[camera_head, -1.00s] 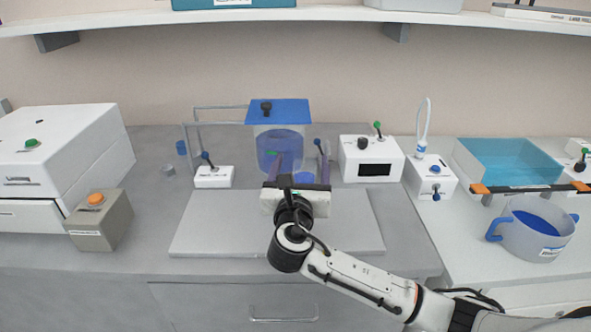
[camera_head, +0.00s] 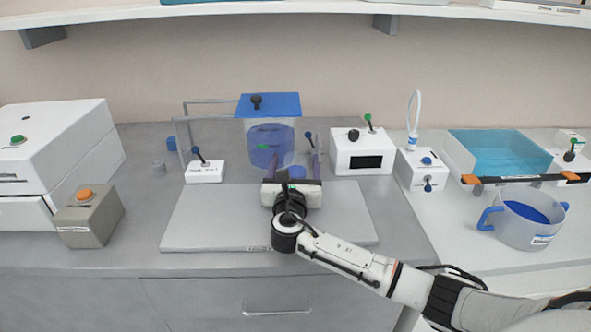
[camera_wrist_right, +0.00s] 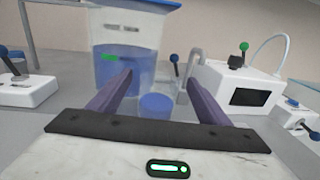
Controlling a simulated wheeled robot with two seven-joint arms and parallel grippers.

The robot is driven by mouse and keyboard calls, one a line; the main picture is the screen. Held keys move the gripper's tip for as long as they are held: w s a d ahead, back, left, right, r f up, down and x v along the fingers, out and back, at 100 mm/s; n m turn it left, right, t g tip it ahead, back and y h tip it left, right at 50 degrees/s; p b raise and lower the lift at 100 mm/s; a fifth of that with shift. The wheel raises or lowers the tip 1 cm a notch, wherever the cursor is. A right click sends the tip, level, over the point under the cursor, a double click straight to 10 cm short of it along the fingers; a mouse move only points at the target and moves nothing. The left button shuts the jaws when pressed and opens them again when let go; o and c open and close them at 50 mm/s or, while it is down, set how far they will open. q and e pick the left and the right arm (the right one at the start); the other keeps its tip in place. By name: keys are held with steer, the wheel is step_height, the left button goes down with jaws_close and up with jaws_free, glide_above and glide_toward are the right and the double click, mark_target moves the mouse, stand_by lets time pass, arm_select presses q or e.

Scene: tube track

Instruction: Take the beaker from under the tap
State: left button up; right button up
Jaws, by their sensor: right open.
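The beaker (camera_head: 298,172) is small, with blue content, and stands in front of the blue-lidded tank (camera_head: 268,145). It also shows in the right wrist view (camera_wrist_right: 155,106). The tap (camera_wrist_right: 193,66), a grey spout with a blue-knobbed lever (camera_wrist_right: 174,59), rises just behind and right of the beaker. My right gripper (camera_head: 291,162) is open, with its purple fingers pointing toward the tank. In the wrist view the beaker appears between the fingers (camera_wrist_right: 157,80), with gaps on both sides. My left gripper is not in view.
A white box with a dark display (camera_head: 362,152) stands right of the tap. A small white switch box (camera_head: 205,172) stands to the left. A pale board (camera_head: 210,215) lies under my right gripper. A blue-handled pot (camera_head: 525,232) is far right.

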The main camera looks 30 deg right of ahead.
steer(key=c, duration=1.2)
steer(key=shift+o, duration=0.2)
